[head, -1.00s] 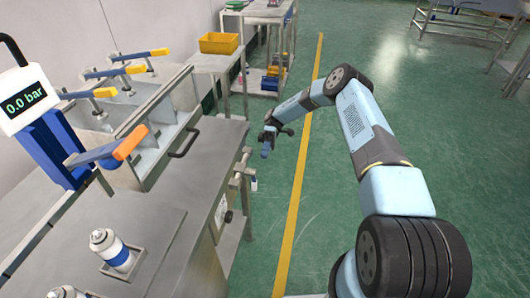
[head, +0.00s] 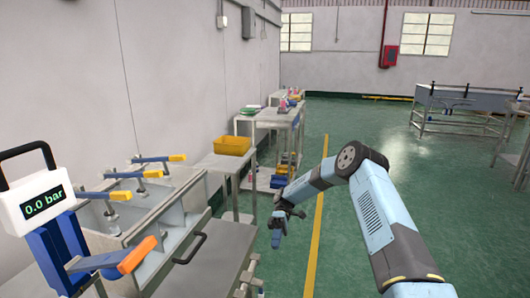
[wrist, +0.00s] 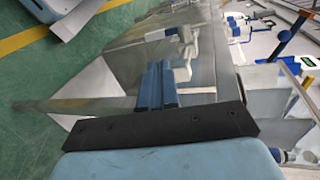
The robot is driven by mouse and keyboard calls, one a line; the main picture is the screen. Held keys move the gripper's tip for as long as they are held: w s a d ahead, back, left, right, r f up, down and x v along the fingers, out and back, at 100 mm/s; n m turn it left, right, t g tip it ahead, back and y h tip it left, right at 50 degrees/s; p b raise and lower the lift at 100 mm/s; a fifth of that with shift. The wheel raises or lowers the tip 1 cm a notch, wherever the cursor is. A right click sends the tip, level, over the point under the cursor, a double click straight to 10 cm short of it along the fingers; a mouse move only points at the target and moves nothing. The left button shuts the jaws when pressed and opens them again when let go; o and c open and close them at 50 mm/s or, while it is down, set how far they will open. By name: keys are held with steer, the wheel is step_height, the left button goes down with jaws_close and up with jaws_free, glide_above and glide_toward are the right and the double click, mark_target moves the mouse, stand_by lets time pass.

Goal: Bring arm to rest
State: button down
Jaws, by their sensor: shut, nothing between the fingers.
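My arm, pale blue with dark joints, reaches forward and bends down in the head view. My gripper (head: 280,228) hangs over the open green floor, just right of the steel bench, apart from it and with nothing in it. In the wrist view the two blue fingers (wrist: 157,88) lie side by side, closed together, above the dark bar of the gripper's body. Beyond them shows the steel bench top with small white and blue items.
A steel bench (head: 222,250) with orange-handled levers and a pressure gauge (head: 42,202) reading 0.0 bar stands at left. A yellow bin (head: 232,145) sits on a table behind.

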steer(key=s+d+r+m+t+h, duration=0.1)
steer(key=s+d+r+m+t, duration=0.15)
steer(key=r, duration=0.75)
steer(key=s+d+r+m+t+h, duration=0.1)
steer(key=s+d+r+m+t, duration=0.2)
steer(key=r, duration=0.7)
steer(key=s+d+r+m+t+h, duration=0.1)
steer(key=s+d+r+t, duration=0.3)
steer(key=r, duration=0.6)
steer(key=s+d+r+m+t, duration=0.2)
steer(key=s+d+r+t, duration=0.1)
steer(key=s, duration=0.5)
steer(key=s+d+r+m+t, duration=0.2)
steer(key=s+d+r+t, duration=0.1)
steer(key=s, duration=0.5)
steer(key=s+d+r+m+t, duration=0.3)
steer(key=s+t, duration=0.1)
steer(key=s, duration=0.4)
steer(key=shift+s+d+r, duration=0.25)
steer(key=shift+s+d, duration=0.15)
steer(key=shift+t, duration=0.25)
